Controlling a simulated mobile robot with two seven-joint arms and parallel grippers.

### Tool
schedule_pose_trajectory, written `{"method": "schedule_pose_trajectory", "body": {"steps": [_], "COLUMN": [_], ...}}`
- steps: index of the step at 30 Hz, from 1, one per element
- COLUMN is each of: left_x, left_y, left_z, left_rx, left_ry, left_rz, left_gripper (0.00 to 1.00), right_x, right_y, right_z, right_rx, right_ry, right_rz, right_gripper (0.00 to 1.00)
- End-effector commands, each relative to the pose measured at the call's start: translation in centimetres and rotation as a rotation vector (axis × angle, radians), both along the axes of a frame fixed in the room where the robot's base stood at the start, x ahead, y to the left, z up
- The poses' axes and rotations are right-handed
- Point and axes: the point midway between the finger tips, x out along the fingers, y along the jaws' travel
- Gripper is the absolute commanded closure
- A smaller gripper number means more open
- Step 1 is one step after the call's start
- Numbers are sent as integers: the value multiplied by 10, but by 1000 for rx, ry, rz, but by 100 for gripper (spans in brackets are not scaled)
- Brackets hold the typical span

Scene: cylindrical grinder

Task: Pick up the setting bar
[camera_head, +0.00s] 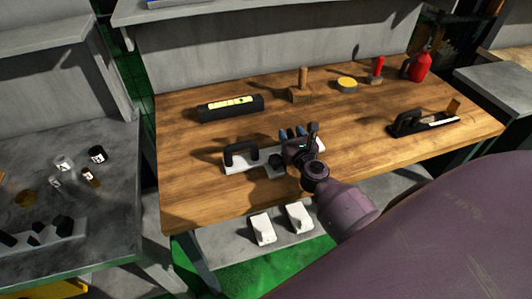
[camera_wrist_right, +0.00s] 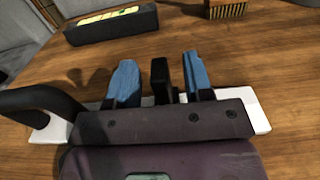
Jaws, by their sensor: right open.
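A pale flat bar (camera_head: 240,168) with a black arched handle (camera_head: 241,147) at its left end lies on the wooden bench; I take it for the setting bar. In the right wrist view the bar (camera_wrist_right: 261,114) runs across behind the gripper body, which hides its middle. My right gripper (camera_head: 292,133) is over the right part of the bar. Its two blue fingers (camera_wrist_right: 160,77) are apart, with a black upright piece (camera_wrist_right: 160,82) between them and gaps on both sides. Whether either finger touches it I cannot tell. My left gripper is not in view.
A black box with a yellow strip (camera_head: 231,107) lies behind the bar. A wooden block with a peg (camera_head: 300,90), a yellow round tin (camera_head: 347,84), a red bottle (camera_head: 419,67) and a black-handled tool (camera_head: 425,121) stand around. The bench (camera_head: 370,110) is clear between them.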

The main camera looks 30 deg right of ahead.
Motion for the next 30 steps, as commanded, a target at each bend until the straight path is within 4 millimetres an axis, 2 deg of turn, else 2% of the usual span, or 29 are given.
{"method": "schedule_pose_trajectory", "body": {"steps": [3,6,14,23,24,30], "left_x": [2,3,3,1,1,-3], "left_y": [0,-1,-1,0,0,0], "left_z": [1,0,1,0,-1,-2], "left_rx": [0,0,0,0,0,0], "left_ry": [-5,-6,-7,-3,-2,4], "left_rz": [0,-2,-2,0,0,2], "left_gripper": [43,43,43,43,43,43], "right_x": [14,20,21,21,21,22], "right_y": [-3,-5,-6,-5,-5,-5], "right_z": [0,-1,0,0,0,1], "right_rx": [-1,-1,0,0,0,2], "right_ry": [0,1,1,1,1,-3], "right_rz": [1,1,0,0,0,1], "right_gripper": [53,53,53,98,100,100]}}
